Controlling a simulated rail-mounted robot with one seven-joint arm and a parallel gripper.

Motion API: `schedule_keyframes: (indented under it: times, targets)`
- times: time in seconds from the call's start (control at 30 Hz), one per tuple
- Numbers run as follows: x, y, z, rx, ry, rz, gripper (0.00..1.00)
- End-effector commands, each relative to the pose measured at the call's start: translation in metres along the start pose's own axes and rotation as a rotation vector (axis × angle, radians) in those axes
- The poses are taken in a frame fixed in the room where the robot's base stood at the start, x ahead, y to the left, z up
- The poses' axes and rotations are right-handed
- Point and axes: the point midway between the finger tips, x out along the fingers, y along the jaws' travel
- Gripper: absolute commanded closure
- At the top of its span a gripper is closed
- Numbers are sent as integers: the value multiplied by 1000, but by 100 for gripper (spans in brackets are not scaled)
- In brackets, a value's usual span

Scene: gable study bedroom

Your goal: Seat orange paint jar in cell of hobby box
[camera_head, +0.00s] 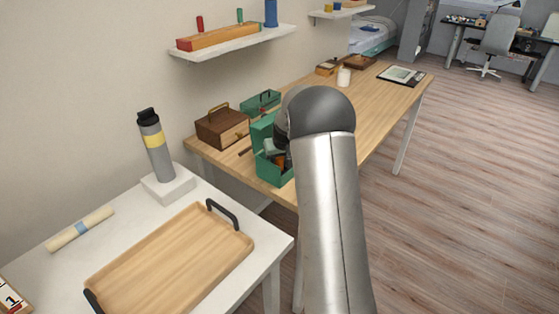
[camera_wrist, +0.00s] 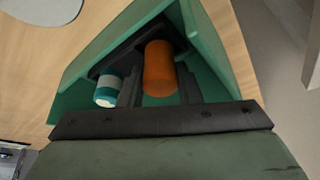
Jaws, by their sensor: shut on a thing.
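The orange paint jar (camera_wrist: 158,66) is between the two dark fingers of my gripper (camera_wrist: 158,88) in the wrist view. My gripper is shut on it. The jar is inside the outline of the green hobby box (camera_wrist: 212,50), at the dark insert (camera_wrist: 120,57); I cannot tell whether it is down in a cell. A teal and white jar (camera_wrist: 108,90) is beside it to the left. In the head view the green box (camera_head: 267,172) is on the wooden desk, partly behind my arm, with a bit of orange (camera_head: 281,160) at its opening.
A brown wooden box (camera_head: 222,127) and another green box (camera_head: 260,104) stand behind the hobby box. A white cup (camera_head: 344,77) stands farther along the desk (camera_head: 385,110). A wooden tray (camera_head: 170,262) and a grey bottle (camera_head: 154,147) are on the white table in front.

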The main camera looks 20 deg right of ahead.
Motion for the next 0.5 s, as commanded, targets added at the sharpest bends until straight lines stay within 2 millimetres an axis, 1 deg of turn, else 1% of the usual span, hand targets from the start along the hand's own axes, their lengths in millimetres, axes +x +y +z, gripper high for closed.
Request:
schedule_keyframes:
  times: [0.03,0.07,0.1,0.37,0.5]
  targets:
    - [9,0,9,0,-22,-3,61]
    - [9,0,10,0,-22,-3,52]
    - [9,0,9,0,-22,-3,47]
    - [6,0,7,0,-16,-2,47]
    - [-5,0,6,0,-12,-1,47]
